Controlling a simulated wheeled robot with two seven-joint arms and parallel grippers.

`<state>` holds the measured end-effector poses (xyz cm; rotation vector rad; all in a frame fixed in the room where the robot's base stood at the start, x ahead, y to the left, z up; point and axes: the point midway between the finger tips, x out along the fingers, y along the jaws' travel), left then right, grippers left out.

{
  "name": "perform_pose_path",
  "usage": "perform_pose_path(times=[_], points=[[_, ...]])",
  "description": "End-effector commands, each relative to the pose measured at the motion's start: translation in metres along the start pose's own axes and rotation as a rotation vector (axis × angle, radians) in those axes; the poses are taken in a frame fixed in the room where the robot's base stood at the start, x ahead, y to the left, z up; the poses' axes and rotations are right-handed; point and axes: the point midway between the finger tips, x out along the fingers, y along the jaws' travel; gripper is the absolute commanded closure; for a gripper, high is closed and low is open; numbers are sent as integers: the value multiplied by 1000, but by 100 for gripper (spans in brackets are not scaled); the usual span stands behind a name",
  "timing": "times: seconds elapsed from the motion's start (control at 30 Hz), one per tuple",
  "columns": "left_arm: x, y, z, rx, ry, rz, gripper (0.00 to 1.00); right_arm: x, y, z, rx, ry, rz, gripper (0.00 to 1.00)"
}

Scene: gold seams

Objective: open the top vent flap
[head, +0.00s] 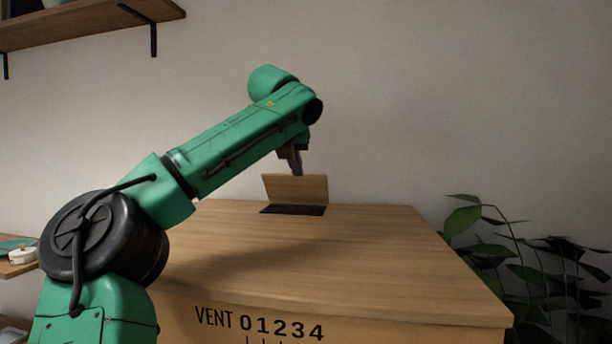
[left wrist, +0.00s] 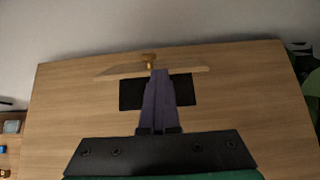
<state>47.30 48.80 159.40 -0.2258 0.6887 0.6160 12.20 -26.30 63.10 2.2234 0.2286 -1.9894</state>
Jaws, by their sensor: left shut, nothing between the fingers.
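The top vent flap (head: 295,188) is a wooden panel standing raised near the far end of the cabinet top, above a dark vent opening (head: 292,210). In the left wrist view the flap (left wrist: 195,71) shows nearly edge-on, with a small brass knob (left wrist: 149,57) on its far side. My left gripper (head: 297,172) is shut and empty at the flap's top edge in the head view. In the left wrist view its fingertips (left wrist: 160,73) overlap the flap's middle and part of the opening (left wrist: 132,94). I cannot tell whether they touch the flap. My right gripper is out of view.
The wooden cabinet top (head: 370,260) is otherwise clear. Its front carries a printed vent scale (head: 262,322). A leafy plant (head: 530,265) stands at the right. A wall shelf (head: 85,24) hangs at the upper left, and a plain wall is behind.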

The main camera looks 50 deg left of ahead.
Motion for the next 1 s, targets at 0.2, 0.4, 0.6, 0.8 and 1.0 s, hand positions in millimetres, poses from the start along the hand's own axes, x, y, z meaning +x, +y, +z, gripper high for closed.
perform_pose_path(times=[0.2,0.4,0.6,0.8,1.0], points=[[8,5,8,-6,14,15,100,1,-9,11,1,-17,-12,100],[11,5,13,-6,16,14,100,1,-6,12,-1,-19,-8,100],[11,6,14,-6,17,14,100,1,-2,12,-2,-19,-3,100],[11,6,14,-6,17,14,100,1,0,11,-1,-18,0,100],[2,4,14,-5,15,13,100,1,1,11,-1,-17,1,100]])
